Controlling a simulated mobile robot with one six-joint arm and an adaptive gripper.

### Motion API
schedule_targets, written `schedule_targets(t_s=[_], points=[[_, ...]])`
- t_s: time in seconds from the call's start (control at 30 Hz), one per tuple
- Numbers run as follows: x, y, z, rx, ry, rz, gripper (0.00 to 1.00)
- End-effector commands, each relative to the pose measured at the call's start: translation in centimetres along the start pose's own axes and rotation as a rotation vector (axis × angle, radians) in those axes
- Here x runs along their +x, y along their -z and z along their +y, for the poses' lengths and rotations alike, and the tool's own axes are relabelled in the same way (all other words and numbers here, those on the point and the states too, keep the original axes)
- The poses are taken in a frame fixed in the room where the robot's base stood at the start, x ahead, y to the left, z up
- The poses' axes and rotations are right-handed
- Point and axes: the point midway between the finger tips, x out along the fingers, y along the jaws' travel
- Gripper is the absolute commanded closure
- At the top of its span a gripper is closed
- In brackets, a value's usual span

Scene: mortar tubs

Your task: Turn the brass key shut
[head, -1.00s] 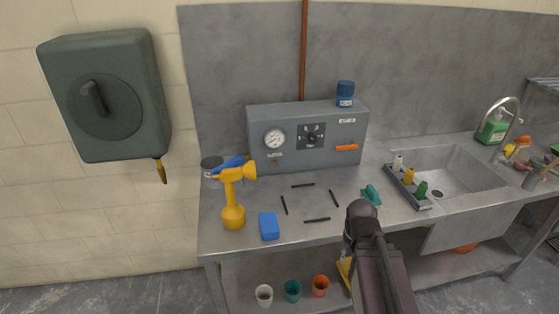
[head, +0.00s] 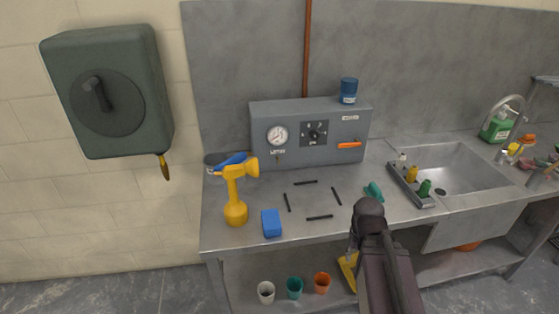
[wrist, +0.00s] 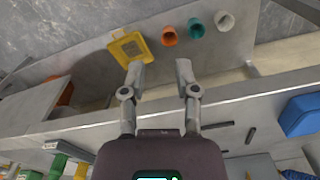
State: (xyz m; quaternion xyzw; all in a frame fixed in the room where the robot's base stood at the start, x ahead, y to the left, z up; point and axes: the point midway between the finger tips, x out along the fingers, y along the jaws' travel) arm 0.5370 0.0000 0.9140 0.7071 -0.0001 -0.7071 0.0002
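A grey control box (head: 350,130) stands at the back of the steel bench, with a white gauge (head: 277,135), a black rotary switch (head: 315,133) and an orange lever (head: 349,145). A tiny brassy detail shows below the gauge's label, too small to tell whether it is the key. A brass-coloured piece (head: 165,167) hangs under the green wall unit (head: 155,90); I cannot tell whether it is a key or a nozzle. My gripper (wrist: 160,75) is open and empty in the wrist view, with the bench's front edge and lower shelf behind it.
On the bench stand a yellow drill-shaped tool (head: 236,195), a blue block (head: 271,223), several black rods and a rack of bottles (head: 408,188) beside the sink (head: 460,175). Cups (head: 295,288) and a yellow item (head: 347,270) sit on the lower shelf.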

Motion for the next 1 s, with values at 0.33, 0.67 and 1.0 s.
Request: schedule_targets(t_s=[0.33, 0.67, 1.0], points=[[0.5, 1.0, 0.2, -0.041, -0.034, 0.033, 0.60], [2.0, 8.8, 2.1, -0.411, -0.348, 0.266, 0.60], [-0.7, 20.4, -0.9, -1.133, -0.980, 0.492, 0.60]])
